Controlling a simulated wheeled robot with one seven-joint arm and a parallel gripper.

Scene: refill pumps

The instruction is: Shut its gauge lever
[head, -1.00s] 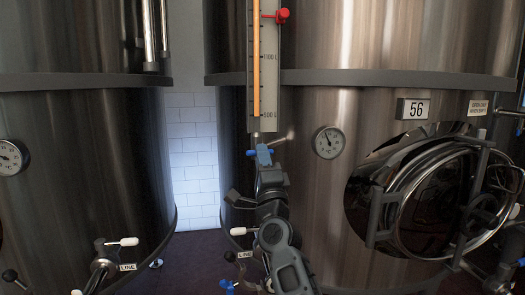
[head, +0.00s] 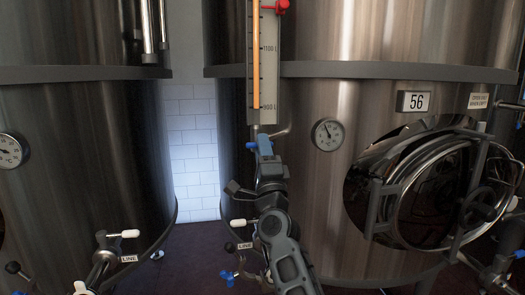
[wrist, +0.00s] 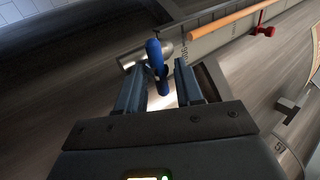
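The gauge lever (head: 264,145) is blue and sits at the foot of the sight gauge (head: 262,75) on tank 56. In the wrist view the lever (wrist: 157,67) lies roughly crosswise to the gauge, with its near end between my fingertips. My gripper (head: 268,160) is just below the lever in the head view and partly hides it. In the wrist view my gripper (wrist: 159,78) is open, with a finger on each side of the lever and visible gaps. Whether either finger touches it, I cannot tell.
A red clip (head: 276,6) is higher on the gauge. A dial thermometer (head: 327,134) and a round manway door (head: 430,190) are to the right on the tank. Line valves with white handles (head: 123,234) stand low at the left. A gap with tiled wall separates the tanks.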

